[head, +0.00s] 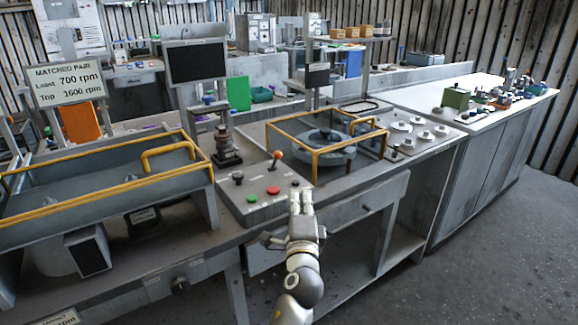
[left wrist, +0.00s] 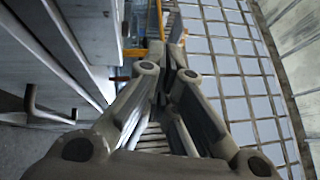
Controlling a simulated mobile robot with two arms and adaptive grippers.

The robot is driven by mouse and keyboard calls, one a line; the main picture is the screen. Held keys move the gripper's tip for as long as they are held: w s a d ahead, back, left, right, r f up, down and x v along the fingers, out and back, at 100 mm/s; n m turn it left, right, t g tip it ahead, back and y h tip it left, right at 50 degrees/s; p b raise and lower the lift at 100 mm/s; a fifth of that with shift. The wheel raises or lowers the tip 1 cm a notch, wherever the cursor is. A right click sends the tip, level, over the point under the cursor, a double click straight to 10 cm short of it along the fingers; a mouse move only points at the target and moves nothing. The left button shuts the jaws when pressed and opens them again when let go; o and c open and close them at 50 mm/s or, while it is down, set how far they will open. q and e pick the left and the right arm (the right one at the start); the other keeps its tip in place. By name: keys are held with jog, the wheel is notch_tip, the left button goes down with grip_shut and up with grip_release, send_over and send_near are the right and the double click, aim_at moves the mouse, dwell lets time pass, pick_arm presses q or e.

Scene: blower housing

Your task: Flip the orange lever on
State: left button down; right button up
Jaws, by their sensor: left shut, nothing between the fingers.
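The orange lever (head: 276,156) stands on the grey control panel (head: 256,202) in the head view, its knob leaning slightly to the right of its base. My left gripper (head: 301,196) is in front of the panel's front right corner, below and to the right of the lever in the picture. Its fingers are shut with nothing between them. The left wrist view shows the fingertips (left wrist: 172,52) close together. I cannot make out the lever there. My right gripper is not in view.
The panel also carries a black-knobbed lever (head: 238,178), a red button (head: 273,190) and a green button (head: 251,198). A yellow-framed guard (head: 316,152) stands right behind the panel, and a yellow-railed housing (head: 105,180) is at left. A drawer handle (head: 367,208) sticks out below.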

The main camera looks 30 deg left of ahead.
aim_at(275, 161)
pick_arm(q)
jog(key=p+x, duration=0.1)
jog(key=x, duration=0.8)
jog(key=shift+w+a+r, duration=0.1)
jog(key=shift+w, duration=0.05)
jog(key=a, duration=0.1)
jog(key=a+p, duration=0.1)
jog(key=w+a, duration=0.1)
jog(key=shift+a+r, duration=0.1)
jog(key=shift+r, duration=0.25)
jog(key=shift+w+a+p, duration=0.15)
jog(key=shift+a+p, duration=0.15)
jog(key=shift+a, duration=0.2)
